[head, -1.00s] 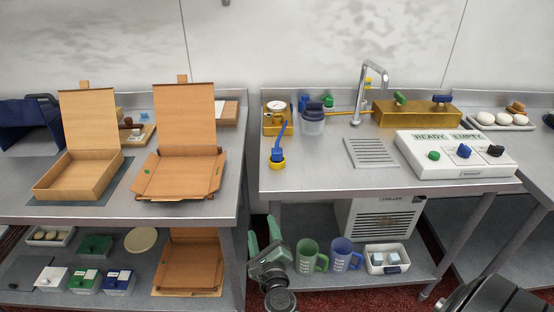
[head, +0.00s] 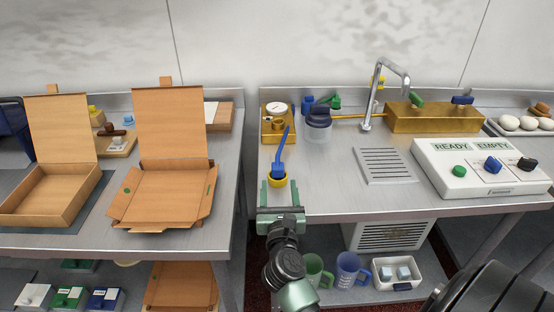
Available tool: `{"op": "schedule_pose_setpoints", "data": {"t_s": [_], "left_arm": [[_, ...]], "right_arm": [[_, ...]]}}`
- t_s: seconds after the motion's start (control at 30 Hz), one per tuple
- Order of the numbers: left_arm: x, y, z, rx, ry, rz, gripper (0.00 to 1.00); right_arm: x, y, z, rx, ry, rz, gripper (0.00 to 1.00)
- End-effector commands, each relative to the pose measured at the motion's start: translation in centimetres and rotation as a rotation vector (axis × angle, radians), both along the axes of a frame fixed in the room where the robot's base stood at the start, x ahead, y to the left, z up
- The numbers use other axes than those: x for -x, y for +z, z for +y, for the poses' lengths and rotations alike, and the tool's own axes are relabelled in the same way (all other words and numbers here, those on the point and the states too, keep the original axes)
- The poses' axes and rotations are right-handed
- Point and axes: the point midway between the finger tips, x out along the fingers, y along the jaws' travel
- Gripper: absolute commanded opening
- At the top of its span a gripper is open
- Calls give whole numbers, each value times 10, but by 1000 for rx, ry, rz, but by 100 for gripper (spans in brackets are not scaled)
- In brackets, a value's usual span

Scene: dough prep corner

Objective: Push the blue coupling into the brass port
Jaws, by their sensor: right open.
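The blue coupling (head: 278,168) stands in a yellow ring-shaped holder (head: 277,181) near the front left of the steel counter. A blue stem or hose rises from it, leaning right. My right gripper (head: 280,190) is open and empty at the counter's front edge, just in front of the holder, its green fingers spread to either side of it. A brass block with a round gauge (head: 277,125) stands behind the coupling. A long brass block (head: 430,118) with green and blue levers stands at the back right. I cannot make out which opening is the brass port. My left gripper is not in view.
A clear jar with a dark lid (head: 318,122) stands right of the gauge block. Behind it are blue (head: 308,103) and green (head: 335,101) fittings. A tap (head: 380,85), a drain grille (head: 384,165) and a control panel (head: 470,180) lie right. The front middle of the counter is clear.

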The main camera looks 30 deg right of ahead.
Motion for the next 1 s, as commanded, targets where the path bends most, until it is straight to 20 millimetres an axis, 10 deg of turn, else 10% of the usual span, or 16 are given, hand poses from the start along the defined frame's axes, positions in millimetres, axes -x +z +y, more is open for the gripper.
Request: {"op": "schedule_pose_setpoints", "data": {"t_s": [0.5, 0.93, 1.0], "left_arm": [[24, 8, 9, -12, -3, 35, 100], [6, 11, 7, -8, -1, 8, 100], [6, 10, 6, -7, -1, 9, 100]], "right_arm": [[-48, 2, -30, 5, -1, 1, 58], [-67, -1, -41, 3, 1, 2, 58], [-67, -1, -41, 3, 1, 2, 42]]}}
